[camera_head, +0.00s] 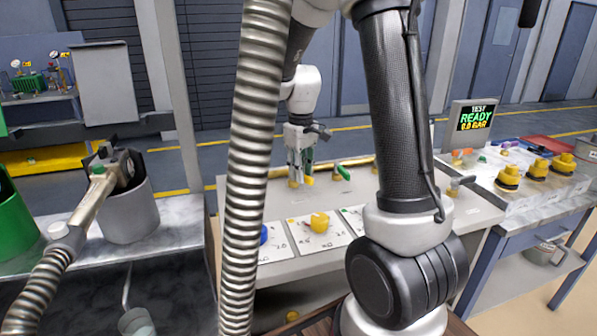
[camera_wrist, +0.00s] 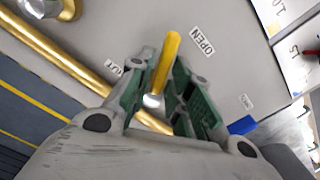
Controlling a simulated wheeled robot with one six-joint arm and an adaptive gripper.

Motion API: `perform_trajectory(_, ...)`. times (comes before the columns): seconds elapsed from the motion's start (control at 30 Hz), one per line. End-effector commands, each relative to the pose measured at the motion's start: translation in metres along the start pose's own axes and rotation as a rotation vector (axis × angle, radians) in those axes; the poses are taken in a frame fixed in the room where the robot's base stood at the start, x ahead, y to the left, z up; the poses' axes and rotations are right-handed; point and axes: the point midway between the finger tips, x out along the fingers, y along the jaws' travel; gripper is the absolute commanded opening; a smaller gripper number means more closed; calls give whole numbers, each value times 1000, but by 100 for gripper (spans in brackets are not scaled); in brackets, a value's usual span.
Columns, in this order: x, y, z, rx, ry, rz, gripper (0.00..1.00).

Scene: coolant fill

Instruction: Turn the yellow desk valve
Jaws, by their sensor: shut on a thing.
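The yellow desk valve shows in the wrist view as a yellow lever handle (camera_wrist: 167,62) with a silver hub (camera_wrist: 153,100), standing on the grey desk. In the head view its yellow handle (camera_head: 309,180) shows just below my gripper (camera_head: 300,172). In the wrist view my gripper (camera_wrist: 172,92) has its green-padded fingers on both sides of the handle and is shut on it. Another label (camera_wrist: 133,66), partly hidden by a finger, lies left of the handle.
A brass pipe (camera_wrist: 70,62) runs along the desk's back edge. A green-handled valve (camera_head: 342,173) stands right of my gripper. A yellow knob (camera_head: 320,222) sits on white cards in front. A screen (camera_head: 474,118) reads "TEST READY 0.0 BAR". A metal hose (camera_head: 250,150) crosses the head view.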

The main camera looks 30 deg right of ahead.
Motion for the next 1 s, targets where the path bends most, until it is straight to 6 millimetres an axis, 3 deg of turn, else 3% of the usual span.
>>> perform_trajectory(1.0,-1,24,-13,-911,4,4,0)
